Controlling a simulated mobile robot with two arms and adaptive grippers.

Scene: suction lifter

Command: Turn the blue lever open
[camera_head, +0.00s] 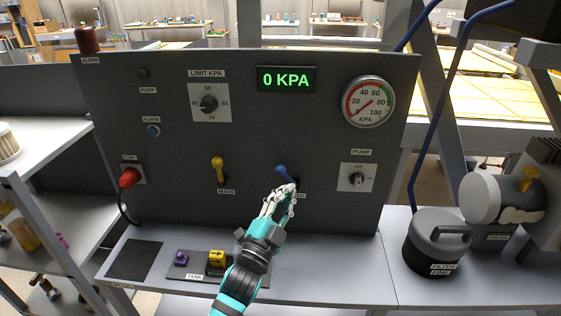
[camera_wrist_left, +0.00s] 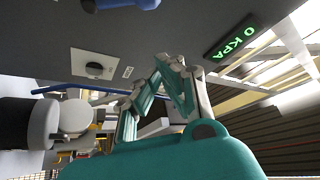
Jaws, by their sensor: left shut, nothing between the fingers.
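The blue lever (camera_head: 284,174) sticks out of the dark panel (camera_head: 320,140), right of the yellow lever (camera_head: 218,168). Its handle points up and left, and its base is partly hidden by my gripper. In the left wrist view the blue lever (camera_wrist_left: 138,3) is cut off at the top edge. My left gripper (camera_head: 285,192) is shut and empty, just below the blue lever's handle. Its fingers also show in the left wrist view (camera_wrist_left: 172,66). I cannot tell whether they touch the lever. My right gripper is not in view.
The display (camera_head: 286,79) reads 0 KPA. A round gauge (camera_head: 368,102) and a pump knob (camera_head: 357,179) sit on the panel's right side. A grey filter canister (camera_head: 432,246) stands right on the bench. A yellow switch (camera_head: 217,257) and purple button (camera_head: 181,258) lie in front.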

